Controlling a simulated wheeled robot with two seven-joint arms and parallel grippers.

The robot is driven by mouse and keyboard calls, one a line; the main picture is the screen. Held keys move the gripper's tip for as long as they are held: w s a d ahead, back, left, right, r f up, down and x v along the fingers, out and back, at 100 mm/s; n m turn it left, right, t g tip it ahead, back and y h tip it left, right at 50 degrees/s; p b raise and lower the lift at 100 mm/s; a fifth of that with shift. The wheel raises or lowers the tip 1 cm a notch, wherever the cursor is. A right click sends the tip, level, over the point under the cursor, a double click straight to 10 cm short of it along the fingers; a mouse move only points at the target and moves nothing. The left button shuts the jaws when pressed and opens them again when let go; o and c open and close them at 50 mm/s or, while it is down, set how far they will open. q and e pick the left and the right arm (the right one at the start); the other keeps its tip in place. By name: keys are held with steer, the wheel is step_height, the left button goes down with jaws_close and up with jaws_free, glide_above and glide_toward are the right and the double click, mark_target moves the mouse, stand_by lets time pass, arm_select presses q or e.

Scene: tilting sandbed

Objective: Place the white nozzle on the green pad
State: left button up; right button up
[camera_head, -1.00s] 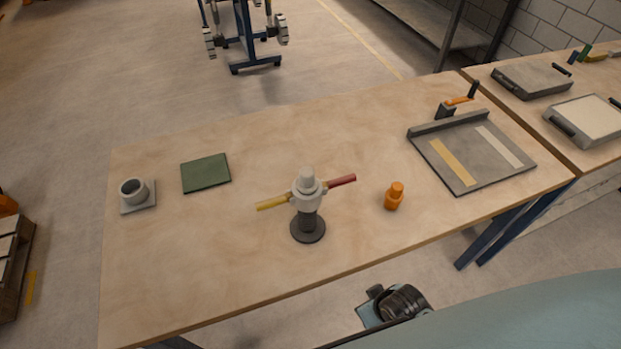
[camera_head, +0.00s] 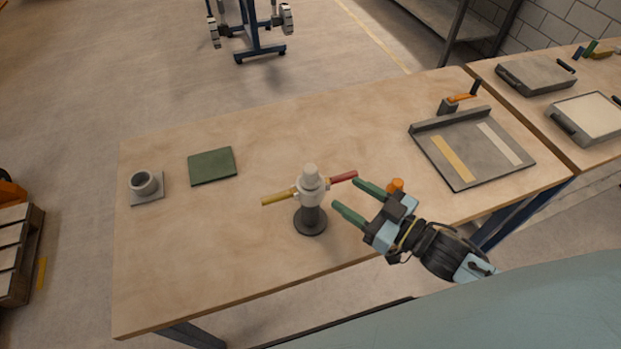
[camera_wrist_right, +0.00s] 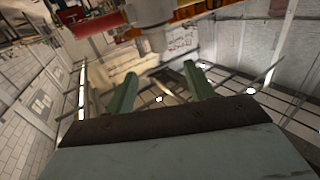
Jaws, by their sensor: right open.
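The white nozzle (camera_head: 310,178) stands upright on top of a dark post with a round base. A yellow bar sticks out to its left and a red bar to its right. In the right wrist view the pale nozzle (camera_wrist_right: 150,12) shows at the top edge, with red beside it. The green pad (camera_head: 212,166) lies flat and bare on the table, left of the post. My right gripper (camera_head: 346,194) is open and empty, its green fingers pointing left toward the nozzle, a short gap away. My left gripper is not in view.
An orange bottle (camera_head: 396,185) is partly hidden behind my right gripper. A grey cup-like fitting (camera_head: 144,184) on a square plate stands far left. A grey tray (camera_head: 455,176) with a yellow and a pale strip lies right. The wooden table (camera_head: 200,260) is clear in front.

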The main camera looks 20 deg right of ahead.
mark_target(310, 180)
steer(key=shift+y, duration=0.4)
steer(key=shift+p+x, duration=0.75)
steer(key=shift+x, duration=5.95)
steer(key=shift+d, duration=0.15)
steer(key=c, duration=1.2)
